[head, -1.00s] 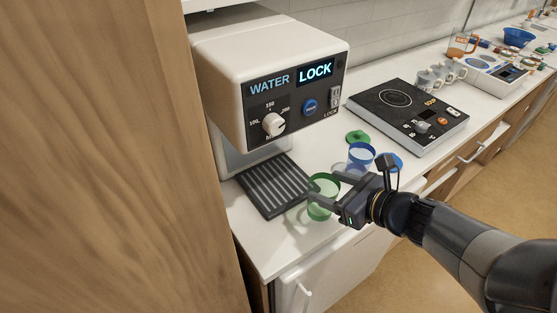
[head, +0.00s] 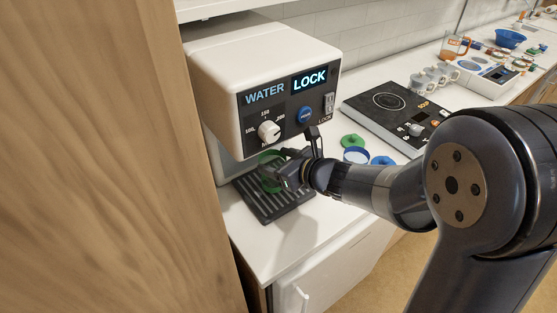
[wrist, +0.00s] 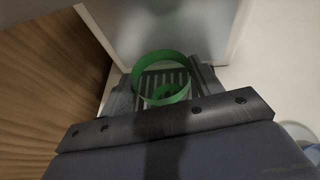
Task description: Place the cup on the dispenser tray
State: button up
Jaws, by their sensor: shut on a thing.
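The green cup (head: 268,180) is at the dispenser tray, under the front of the water dispenser (head: 262,75). It is clear with a green rim. My gripper (head: 281,176) is shut on it, partly hiding it in the head view. In the wrist view the green cup (wrist: 162,64) sits between my fingers, with the slatted dark dispenser tray (wrist: 150,82) seen through it. The dispenser tray (head: 283,206) also shows in the head view, with its front slats bare. I cannot tell whether the cup's base touches the tray.
A blue-rimmed cup (head: 356,155), a green lid (head: 352,141) and a blue lid (head: 383,161) are right of my gripper. A black cooktop (head: 392,112) and grey mugs (head: 432,76) stand farther right. A wooden panel (head: 90,160) bounds the left.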

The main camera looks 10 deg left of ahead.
jog(key=shift+f, duration=0.15)
jog(key=shift+f, duration=0.15)
jog(key=o, duration=1.4)
jog(key=shift+c, duration=0.2)
jog(key=shift+r, duration=0.35)
jog(key=v, duration=1.2)
jog(key=shift+f, duration=0.15)
